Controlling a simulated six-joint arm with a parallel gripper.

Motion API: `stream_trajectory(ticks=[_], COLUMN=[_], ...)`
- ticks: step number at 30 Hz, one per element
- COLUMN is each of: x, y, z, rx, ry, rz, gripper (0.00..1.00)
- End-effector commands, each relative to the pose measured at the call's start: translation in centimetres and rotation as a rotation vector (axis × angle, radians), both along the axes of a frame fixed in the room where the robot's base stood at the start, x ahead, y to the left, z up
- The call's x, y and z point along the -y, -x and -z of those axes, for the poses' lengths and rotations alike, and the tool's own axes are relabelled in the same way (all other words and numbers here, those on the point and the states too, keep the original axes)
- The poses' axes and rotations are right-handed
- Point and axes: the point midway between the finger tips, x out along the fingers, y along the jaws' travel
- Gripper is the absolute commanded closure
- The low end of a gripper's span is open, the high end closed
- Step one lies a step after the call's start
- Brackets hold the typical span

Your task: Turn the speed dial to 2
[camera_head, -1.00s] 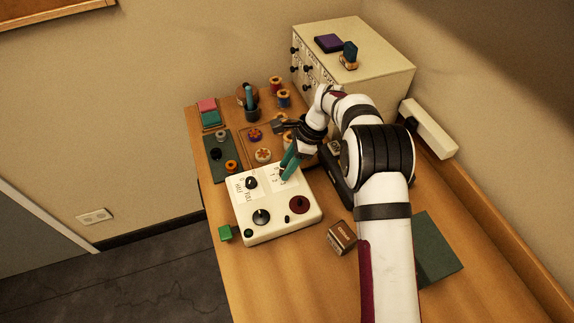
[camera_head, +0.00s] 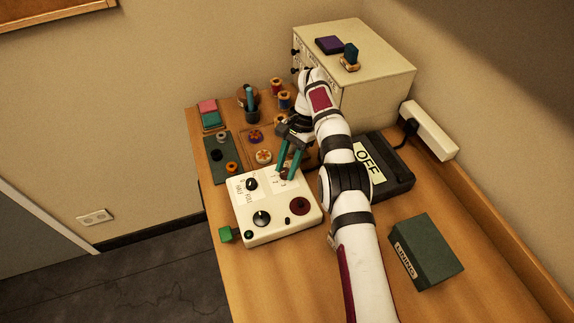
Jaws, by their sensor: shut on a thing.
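A white control box (camera_head: 277,232) sits on the table, tilted in the picture. My gripper (camera_head: 284,174) comes down over the box's far right corner, its teal fingers shut around a small knob at the white label with digits. The fingers hide most of that knob, so I cannot read its pointer. A 1 and a 2 seem to show on the label (camera_head: 276,184), small and partly covered.
A black device (camera_head: 385,178) labelled OFF and a dark green LINING box (camera_head: 427,251) are right of my arm. Spools (camera_head: 284,98) and a drawer cabinet (camera_head: 375,62) stand at the back.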

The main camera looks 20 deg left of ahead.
Motion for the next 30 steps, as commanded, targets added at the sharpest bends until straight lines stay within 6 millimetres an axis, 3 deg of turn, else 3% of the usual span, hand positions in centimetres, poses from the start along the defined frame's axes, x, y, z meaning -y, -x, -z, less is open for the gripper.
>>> stream_trajectory(ticks=[19, 20, 21, 24, 30], x=[-0.01, -0.01, -0.02, -0.02, -0.02], y=[0.10, 0.10, 0.09, 0.07, 0.05], z=[0.11, 0.11, 0.10, 0.08, 0.04], rx=[-0.004, -0.004, -0.004, -0.002, -0.002], ry=[0.002, 0.002, 0.002, 0.001, 0.000], rz=[-0.043, -0.043, -0.043, -0.043, -0.043], gripper=[1.00, 0.59, 0.52, 0.34, 0.34])
